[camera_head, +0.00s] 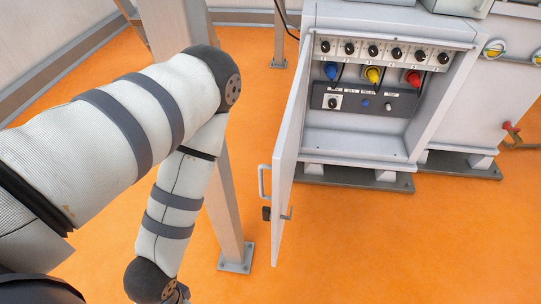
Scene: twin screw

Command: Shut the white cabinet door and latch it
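The white cabinet (432,123) stands at the upper right with its front open. Its white door (291,142) hangs on the left side, swung out towards me and seen nearly edge-on. A pale bar handle (262,182) is on the door's left face. A latch with a dark knob (267,213) and a small metal piece sits near the door's lower free end. My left arm comes in from the left and bends down to the bottom edge, apart from the door in the picture. Its gripper is below the frame. My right gripper is not in view.
Inside the cabinet are a row of black knobs (372,50), blue, yellow and red connectors (373,75) and a dark control panel (365,100). A grey post (226,200) stands between my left arm and the door. The orange floor (400,250) is clear at the lower right.

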